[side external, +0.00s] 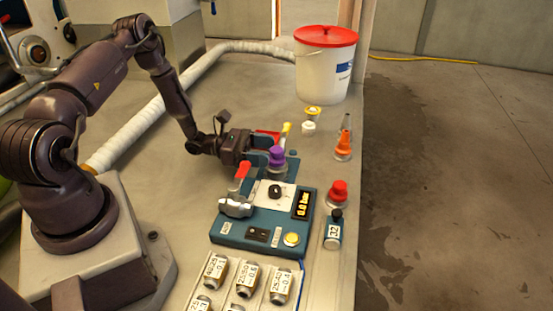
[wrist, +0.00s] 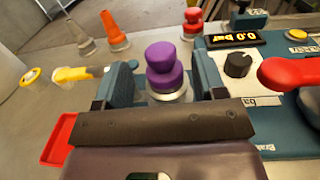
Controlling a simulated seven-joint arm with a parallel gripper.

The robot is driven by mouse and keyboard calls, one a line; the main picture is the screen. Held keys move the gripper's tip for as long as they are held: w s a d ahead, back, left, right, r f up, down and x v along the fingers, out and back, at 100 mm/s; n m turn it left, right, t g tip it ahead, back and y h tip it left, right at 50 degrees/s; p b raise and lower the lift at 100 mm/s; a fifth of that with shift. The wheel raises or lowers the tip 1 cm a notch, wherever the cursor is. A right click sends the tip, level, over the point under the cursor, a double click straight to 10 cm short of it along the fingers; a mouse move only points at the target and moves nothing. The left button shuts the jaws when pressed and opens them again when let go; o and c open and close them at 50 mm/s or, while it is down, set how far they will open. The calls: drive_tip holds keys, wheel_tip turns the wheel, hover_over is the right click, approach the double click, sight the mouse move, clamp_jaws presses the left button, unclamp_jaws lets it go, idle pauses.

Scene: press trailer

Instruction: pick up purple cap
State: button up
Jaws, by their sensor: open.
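The purple cap (side external: 277,156) is a rounded, two-tiered knob on a pale metal base. It stands upright beside the blue control box (side external: 226,228). In the wrist view the purple cap (wrist: 163,68) sits between the two fingers of my gripper (wrist: 163,85), with gaps visible on both sides. My gripper (side external: 268,157) is open and level with the cap in the side view. The fingers do not appear to touch the cap. The cap's lower base is partly hidden by the gripper body in the wrist view.
A red-handled lever (side external: 243,171) stands close by my gripper on the box. An orange cone-shaped cap (side external: 343,147) and a red cap (side external: 338,191) stand to the right. A white bucket (side external: 325,75) stands at the back. Labelled cylinders (side external: 246,279) fill a front rack.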

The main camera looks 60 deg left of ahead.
sight(276, 149)
drive_tip(key=x, duration=0.3)
drive_tip(key=shift+w+d+r, duration=0.1)
drive_tip(key=shift+w+d, duration=0.05)
drive_tip(key=shift+d, duration=0.05)
drive_tip(key=c, duration=1.1)
drive_tip(key=shift+r, duration=0.1)
